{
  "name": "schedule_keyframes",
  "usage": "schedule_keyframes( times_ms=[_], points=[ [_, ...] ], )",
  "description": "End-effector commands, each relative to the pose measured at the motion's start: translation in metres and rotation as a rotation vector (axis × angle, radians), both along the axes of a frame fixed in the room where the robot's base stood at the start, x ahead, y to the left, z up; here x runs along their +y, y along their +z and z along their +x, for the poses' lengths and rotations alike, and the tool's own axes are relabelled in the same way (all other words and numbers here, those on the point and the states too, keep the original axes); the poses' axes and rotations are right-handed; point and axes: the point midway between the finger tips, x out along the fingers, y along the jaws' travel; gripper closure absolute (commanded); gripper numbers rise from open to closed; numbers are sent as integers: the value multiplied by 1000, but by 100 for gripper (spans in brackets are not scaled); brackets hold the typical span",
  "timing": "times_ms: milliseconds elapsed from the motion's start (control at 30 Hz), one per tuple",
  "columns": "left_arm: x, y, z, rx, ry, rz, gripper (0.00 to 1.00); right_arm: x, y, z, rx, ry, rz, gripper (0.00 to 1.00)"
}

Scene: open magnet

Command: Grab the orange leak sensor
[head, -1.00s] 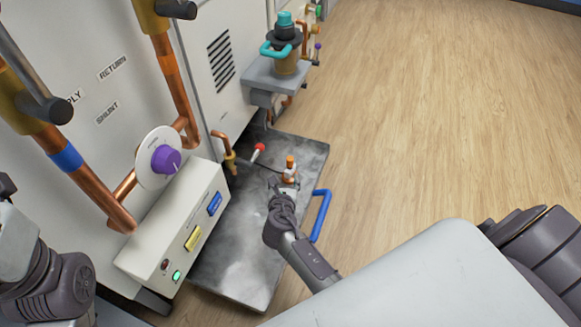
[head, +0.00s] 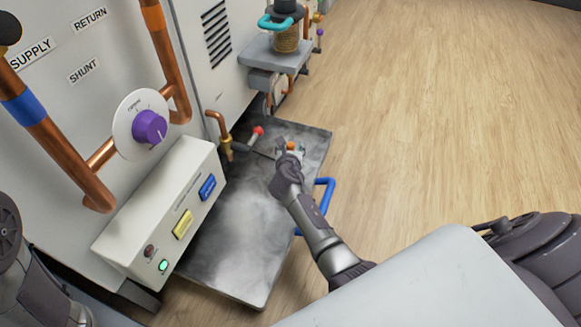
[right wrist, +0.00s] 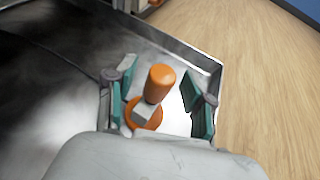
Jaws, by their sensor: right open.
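The orange leak sensor (right wrist: 160,83) stands on the grey metal tray, with an orange rounded top, a pale middle and an orange base. In the right wrist view it is between the two teal-padded fingers of my right gripper (right wrist: 160,100), which are spread apart, with a gap visible on the right side. In the head view my right gripper (head: 286,152) reaches down to the tray and hides most of the sensor; only a bit of its orange top (head: 292,146) shows. My left gripper is not visible; only part of my left arm shows at the left edge.
The metal tray (head: 235,260) has a raised rim and a blue handle (head: 324,197). A red-tipped lever (head: 258,131) and a copper pipe (head: 219,124) are left of the gripper. A control box (head: 165,215) stands beside the tray. Wooden floor (head: 440,120) lies open to the right.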

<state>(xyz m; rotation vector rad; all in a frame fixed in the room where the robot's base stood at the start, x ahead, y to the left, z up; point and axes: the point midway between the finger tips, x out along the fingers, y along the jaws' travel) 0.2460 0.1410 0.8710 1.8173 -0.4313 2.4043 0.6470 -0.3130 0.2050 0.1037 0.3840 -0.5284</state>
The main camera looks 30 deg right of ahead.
Motion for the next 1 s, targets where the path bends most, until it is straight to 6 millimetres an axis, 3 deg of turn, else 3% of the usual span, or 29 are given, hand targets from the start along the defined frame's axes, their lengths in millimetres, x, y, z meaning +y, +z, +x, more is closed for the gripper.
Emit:
schedule_keyframes(
  times_ms=[267, 600, 1000],
  points=[
    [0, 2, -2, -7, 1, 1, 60, -1, -1, 2, 1, 1, 1, 47],
    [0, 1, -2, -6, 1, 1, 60, -1, -1, 2, 1, 1, 1, 100],
    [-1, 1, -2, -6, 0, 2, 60, -1, 0, 3, -2, 1, 1, 100]
  ],
)
